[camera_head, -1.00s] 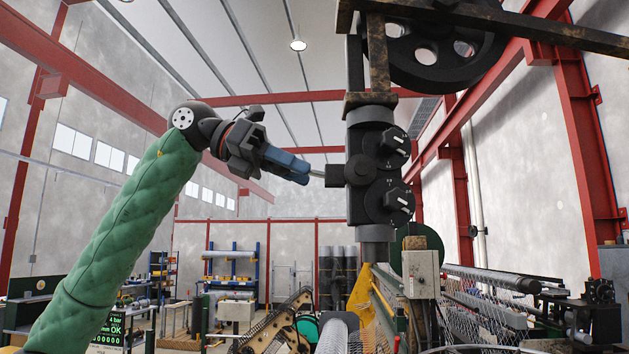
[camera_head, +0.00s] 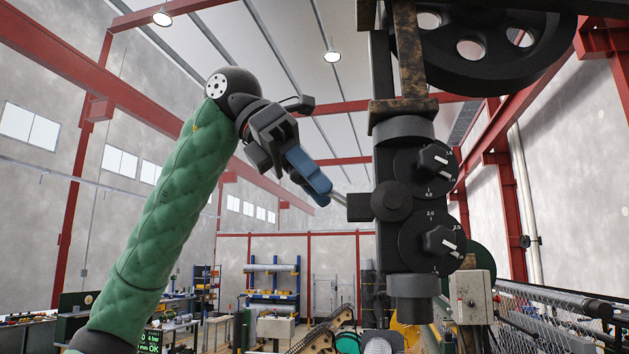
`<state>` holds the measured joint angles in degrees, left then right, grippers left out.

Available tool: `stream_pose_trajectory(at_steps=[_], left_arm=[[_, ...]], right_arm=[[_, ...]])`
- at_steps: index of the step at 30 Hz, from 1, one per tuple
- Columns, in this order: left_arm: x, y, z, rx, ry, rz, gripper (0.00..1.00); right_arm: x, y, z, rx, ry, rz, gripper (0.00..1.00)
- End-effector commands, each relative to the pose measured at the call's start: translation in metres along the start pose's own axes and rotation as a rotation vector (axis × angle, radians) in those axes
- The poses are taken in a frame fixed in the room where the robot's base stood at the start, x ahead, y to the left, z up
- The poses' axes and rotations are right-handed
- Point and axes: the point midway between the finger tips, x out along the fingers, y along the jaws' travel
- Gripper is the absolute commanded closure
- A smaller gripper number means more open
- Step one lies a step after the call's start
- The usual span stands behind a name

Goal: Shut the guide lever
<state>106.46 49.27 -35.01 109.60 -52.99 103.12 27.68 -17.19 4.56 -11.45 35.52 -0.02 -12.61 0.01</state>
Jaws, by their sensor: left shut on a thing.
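The guide lever (camera_head: 339,198) shows as a thin pale rod sticking out to the left of a small dark block and a round hub (camera_head: 391,201) on the black machine head (camera_head: 406,285). A blue part, which looks like the lever's grip or the fingertips, lies between the rod and the dark jaws. My left gripper (camera_head: 307,176) is shut on the lever from the upper left and points down to the right. The exact contact is hard to make out. The lever slopes up to the left from the hub. My right gripper is out of view.
Two numbered dials (camera_head: 430,241) sit on the machine head's right. A dark wheel (camera_head: 470,40) and rusty brackets are above. A grey control box (camera_head: 472,296) and wire mesh (camera_head: 545,318) are lower right. Open air surrounds my left arm; shelves (camera_head: 272,285) stand far behind.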

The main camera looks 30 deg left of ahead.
Motion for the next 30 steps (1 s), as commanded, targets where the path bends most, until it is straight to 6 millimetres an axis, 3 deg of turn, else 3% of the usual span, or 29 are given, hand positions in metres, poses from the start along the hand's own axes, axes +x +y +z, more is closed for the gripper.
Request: stream_pose_trajectory(at_steps=[6,7,10,22,30], left_arm=[[-0.001,0.0,0.001,-0.001,-0.004,-0.001,1.0],[-0.002,0.0,0.001,-0.001,-0.004,-0.001,0.69],[-0.002,0.0,0.001,0.0,-0.004,-0.001,0.5],[-0.006,0.0,0.0,0.0,-0.004,0.0,0.5],[-0.042,0.001,0.0,0.001,-0.006,-0.001,0.5]], right_arm=[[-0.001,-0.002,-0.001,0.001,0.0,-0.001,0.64],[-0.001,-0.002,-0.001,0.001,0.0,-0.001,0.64],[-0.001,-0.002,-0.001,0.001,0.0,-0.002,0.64],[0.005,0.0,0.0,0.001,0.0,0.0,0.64],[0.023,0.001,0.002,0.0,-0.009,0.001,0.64]])
